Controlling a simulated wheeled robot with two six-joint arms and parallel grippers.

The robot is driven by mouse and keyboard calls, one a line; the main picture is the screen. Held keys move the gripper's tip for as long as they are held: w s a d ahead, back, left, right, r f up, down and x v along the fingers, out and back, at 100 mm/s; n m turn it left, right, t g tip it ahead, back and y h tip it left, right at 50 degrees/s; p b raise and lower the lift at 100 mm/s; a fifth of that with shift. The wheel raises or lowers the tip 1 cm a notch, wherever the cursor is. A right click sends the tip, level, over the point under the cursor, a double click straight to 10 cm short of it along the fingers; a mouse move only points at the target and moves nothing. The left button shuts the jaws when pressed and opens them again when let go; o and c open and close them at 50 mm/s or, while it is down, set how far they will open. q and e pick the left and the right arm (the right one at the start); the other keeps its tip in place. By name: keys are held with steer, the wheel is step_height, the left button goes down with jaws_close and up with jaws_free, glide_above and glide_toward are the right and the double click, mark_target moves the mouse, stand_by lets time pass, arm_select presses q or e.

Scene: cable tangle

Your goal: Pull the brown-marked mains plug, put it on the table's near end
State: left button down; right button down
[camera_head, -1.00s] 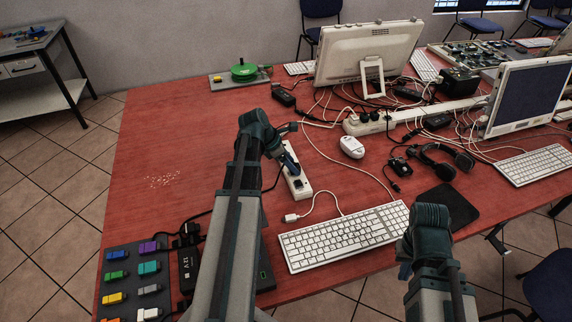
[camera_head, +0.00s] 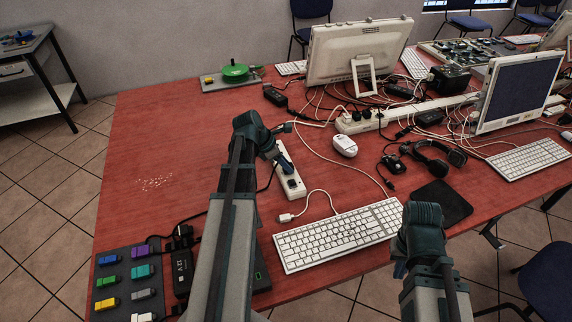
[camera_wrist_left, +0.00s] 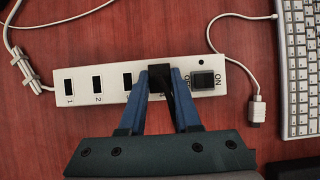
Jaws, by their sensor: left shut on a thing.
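A white power strip (camera_wrist_left: 110,84) lies on the red table, also in the head view (camera_head: 292,185). Its sockets marked 1, 2 and 3 are empty. A black plug (camera_wrist_left: 159,76) is at the socket next to the black ON switch. My left gripper (camera_wrist_left: 161,74) is shut on this plug, one blue finger on each side; in the head view it is over the strip (camera_head: 281,156). No brown mark shows on the plug; the fingers hide part of it. I cannot tell whether it is fully seated. My right gripper (camera_head: 400,269) is near the table's front edge, its jaws mostly hidden.
A white keyboard (camera_head: 338,235) and a white cable's connector (camera_head: 286,217) lie right of the strip. A mouse (camera_head: 345,145), a longer strip (camera_head: 357,122) and tangled cables lie behind. A board of coloured blocks (camera_head: 126,281) and a black adapter (camera_head: 183,270) are at front left. The left tabletop is mostly clear.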

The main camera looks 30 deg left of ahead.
mark_target(292, 164)
arm_select(q)
steer(key=c, duration=1.3)
jaws_free()
jaws_close()
steer(key=shift+r, duration=0.2)
steer(key=shift+r+p, duration=1.4)
steer(key=shift+p, duration=0.2)
jaws_free()
jaws_close()
